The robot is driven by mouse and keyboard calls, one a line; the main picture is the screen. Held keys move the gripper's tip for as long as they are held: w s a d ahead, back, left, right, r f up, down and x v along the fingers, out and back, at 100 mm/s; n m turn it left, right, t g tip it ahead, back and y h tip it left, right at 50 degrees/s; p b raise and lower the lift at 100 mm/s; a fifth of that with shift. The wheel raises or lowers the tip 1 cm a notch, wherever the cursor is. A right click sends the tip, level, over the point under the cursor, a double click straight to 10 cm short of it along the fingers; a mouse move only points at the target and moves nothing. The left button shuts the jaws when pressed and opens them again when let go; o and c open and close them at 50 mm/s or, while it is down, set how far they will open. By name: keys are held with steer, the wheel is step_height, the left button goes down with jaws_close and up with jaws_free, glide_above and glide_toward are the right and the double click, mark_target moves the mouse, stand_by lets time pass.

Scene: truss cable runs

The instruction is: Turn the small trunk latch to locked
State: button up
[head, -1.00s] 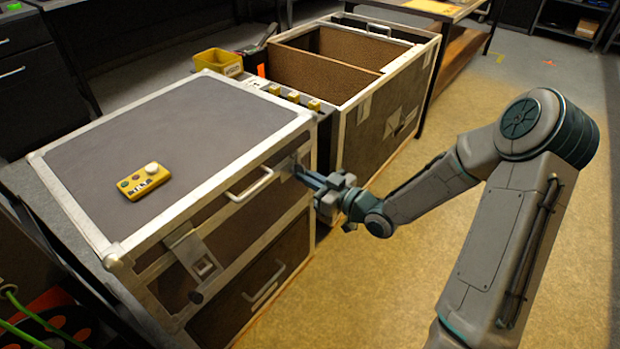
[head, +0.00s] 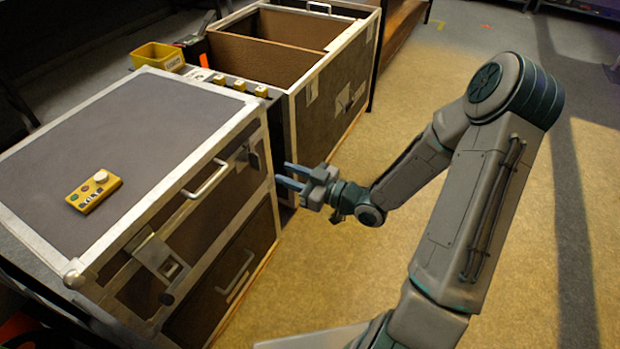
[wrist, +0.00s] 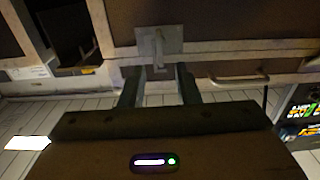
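The small trunk (head: 150,120) is the closed dark case with pale metal edges in the head view. A latch (head: 252,160) sits near the right end of its front face. In the wrist view a latch (wrist: 159,45) shows as a grey plate with a narrow lever pointing down the picture, between and beyond my fingertips. A second, larger latch (head: 168,267) is near the trunk's left front corner. My gripper (head: 284,174) is open and empty, a little off the front face to the right of the right-hand latch. The wrist view shows its two parted fingers (wrist: 160,80) apart from the lever.
A yellow control box (head: 94,191) lies on the trunk lid. A bar handle (head: 207,180) projects from the front. A larger open case (head: 335,95) stands behind, with a yellow bin (head: 158,56) to its left. The floor (head: 400,250) to the right is clear.

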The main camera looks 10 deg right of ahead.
steer(key=v, duration=0.6)
steer(key=shift+s+p, duration=0.15)
steer(key=shift+p, duration=0.3)
steer(key=shift+d+r, duration=0.1)
steer(key=w+d+r+m+g+h+p, duration=0.1)
steer(key=d+r+m+g+h+p, duration=0.1)
steer(key=d+r+h+p, duration=0.45)
steer(key=d+r+m+g+h+p, duration=0.2)
steer(key=d+r+m+h+p, duration=0.1)
steer(key=r+h+p, duration=0.7)
steer(key=s+a+r+m+g+y+p, duration=0.1)
steer(key=s+a+r+m+g+p, duration=0.1)
steer(key=s+r, duration=0.6)
steer(key=s+a+r+m+g+y+p, duration=0.1)
steer(key=s+a+r+m+g+p, duration=0.1)
steer(key=s+r+p, duration=0.5)
step_height(320, 180, up, 6)
steer(key=shift+s+a+f+m, duration=0.15)
steer(key=shift+s+a+m, duration=0.55)
steer(key=shift+s+m, duration=0.25)
